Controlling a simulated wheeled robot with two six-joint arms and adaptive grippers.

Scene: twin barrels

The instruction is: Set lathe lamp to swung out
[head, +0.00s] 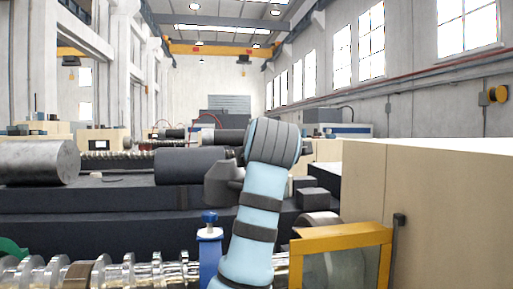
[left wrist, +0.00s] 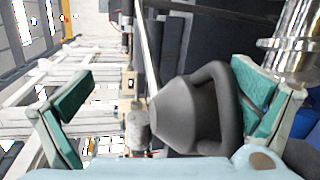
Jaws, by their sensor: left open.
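A dark grey cone-shaped lamp head (left wrist: 182,112) with a thick loop handle (left wrist: 229,105) shows in the left wrist view. My left gripper (left wrist: 163,76) is open, with one teal finger on each side of the lamp head. The handle lies close against the right-hand finger in the picture; whether they touch I cannot tell. In the head view the grey lamp head (head: 221,183) shows just left of my light-blue arm, above the lathe's shiny crankshaft. My left fingers are hidden there, and the arm covers part of the lamp. My right gripper is not in view.
A shiny crankshaft (head: 140,272) runs along the bottom, with a blue clamp (head: 209,255) near my arm. A yellow-framed guard (head: 341,240) stands right of the arm. A large beige cabinet (head: 440,205) fills the right. Dark machine beds and cylinders (head: 192,166) lie behind.

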